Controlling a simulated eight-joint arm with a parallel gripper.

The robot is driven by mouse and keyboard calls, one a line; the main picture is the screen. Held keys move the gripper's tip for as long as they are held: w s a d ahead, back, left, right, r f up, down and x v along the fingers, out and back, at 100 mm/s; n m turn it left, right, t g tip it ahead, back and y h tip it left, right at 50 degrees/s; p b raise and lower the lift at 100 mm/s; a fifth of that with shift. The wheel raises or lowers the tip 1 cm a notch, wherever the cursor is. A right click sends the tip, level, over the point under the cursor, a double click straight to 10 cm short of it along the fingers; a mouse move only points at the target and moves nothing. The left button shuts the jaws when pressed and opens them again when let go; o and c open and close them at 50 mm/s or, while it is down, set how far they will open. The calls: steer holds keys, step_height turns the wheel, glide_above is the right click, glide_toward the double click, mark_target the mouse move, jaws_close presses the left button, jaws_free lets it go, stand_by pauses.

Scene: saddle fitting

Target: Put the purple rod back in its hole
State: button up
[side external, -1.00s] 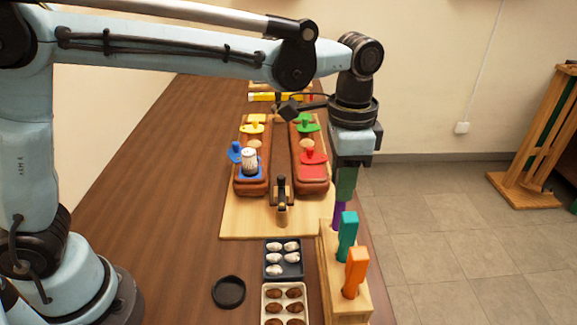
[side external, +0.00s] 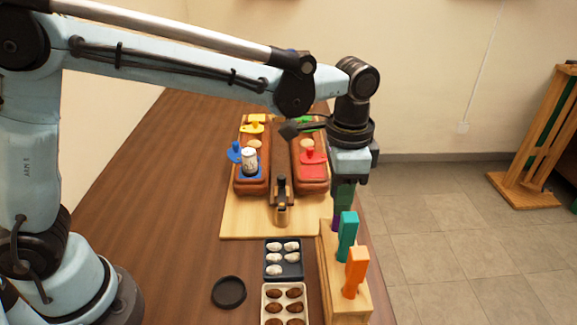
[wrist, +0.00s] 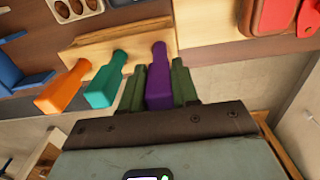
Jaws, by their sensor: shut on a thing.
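The purple rod (wrist: 160,80) is between the two green fingers of my gripper (wrist: 157,88) in the wrist view. In the side view only a sliver of the purple rod (side external: 336,223) shows below my gripper (side external: 343,200), at the far end of the wooden block (side external: 328,270). The rod looks roughly upright, with its lower end at the block's top. Its hole is hidden, and I cannot tell how deep the rod sits. The block (wrist: 92,48) also shows in the wrist view.
A teal rod (side external: 347,236) and an orange rod (side external: 355,272) stand in the same block, nearer the side camera. Left of it are a dark tray (side external: 283,259) of white pieces and a tray (side external: 285,304) of brown pieces. A wooden board with saddles (side external: 240,215) lies beyond.

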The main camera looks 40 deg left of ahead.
steer(key=shift+f, duration=0.75)
steer(key=o, duration=0.9)
steer(key=shift+o, duration=0.2)
